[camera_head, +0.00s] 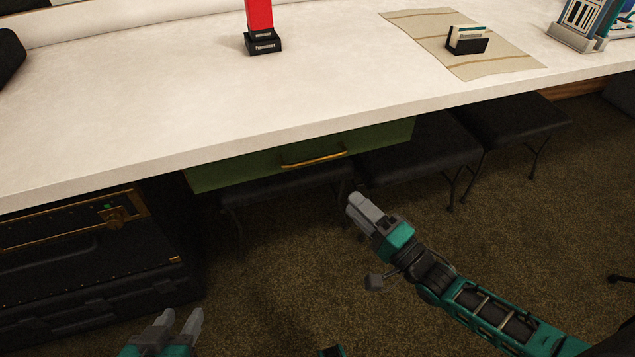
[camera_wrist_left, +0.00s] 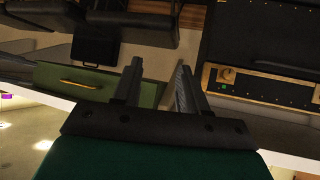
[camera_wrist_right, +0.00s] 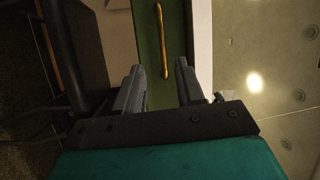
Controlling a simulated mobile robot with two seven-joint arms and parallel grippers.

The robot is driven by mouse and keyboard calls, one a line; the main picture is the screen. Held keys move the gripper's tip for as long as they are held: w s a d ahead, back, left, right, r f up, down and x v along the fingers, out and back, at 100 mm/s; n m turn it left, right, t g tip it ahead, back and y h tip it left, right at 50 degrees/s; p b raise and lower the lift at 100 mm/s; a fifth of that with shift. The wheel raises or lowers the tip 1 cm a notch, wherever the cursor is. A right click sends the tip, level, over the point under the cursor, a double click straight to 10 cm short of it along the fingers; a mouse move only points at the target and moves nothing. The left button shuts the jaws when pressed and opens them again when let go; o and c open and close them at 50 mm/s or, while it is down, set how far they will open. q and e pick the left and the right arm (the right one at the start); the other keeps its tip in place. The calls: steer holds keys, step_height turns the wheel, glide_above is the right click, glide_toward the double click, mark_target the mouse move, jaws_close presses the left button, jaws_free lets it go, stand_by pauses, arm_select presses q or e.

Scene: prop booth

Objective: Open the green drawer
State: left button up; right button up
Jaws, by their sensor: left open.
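The green drawer (camera_head: 240,171) sits under the white countertop, with its front flush below the edge; it looks closed. Its brass bar handle (camera_head: 314,159) is unobstructed. My right gripper (camera_head: 356,202) is below and right of the handle, apart from it. In the right wrist view, its fingers (camera_wrist_right: 158,68) are open and empty, with the green front (camera_wrist_right: 149,50) and the handle (camera_wrist_right: 163,42) beyond them. My left gripper (camera_head: 182,320) is open and empty at the lower left, far from the drawer. The drawer (camera_wrist_left: 125,88) and handle (camera_wrist_left: 78,84) also show in the left wrist view.
The white countertop (camera_head: 130,110) overhangs the drawer. Dark stools (camera_head: 425,150) stand beneath it on the right. A black cabinet with brass trim (camera_head: 70,250) is at the left. A red object on a black base (camera_head: 262,42) stands on the countertop. Carpet in front is clear.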

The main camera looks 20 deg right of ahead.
arm_select(q)
steer(key=b, duration=0.1)
steer(key=d+f+b, duration=0.1)
steer(key=shift+w+h+b, duration=0.3)
steer(key=shift+b, duration=0.1)
arm_select(e)
steer(key=x, duration=1.3)
steer(key=shift+m, duration=0.3)
arm_select(q)
steer(key=shift+f, duration=0.1)
arm_select(e)
steer(key=shift+d+r, duration=0.1)
jaws_close()
arm_select(q)
steer(key=shift+a+f, duration=0.1)
steer(key=shift+f, duration=0.05)
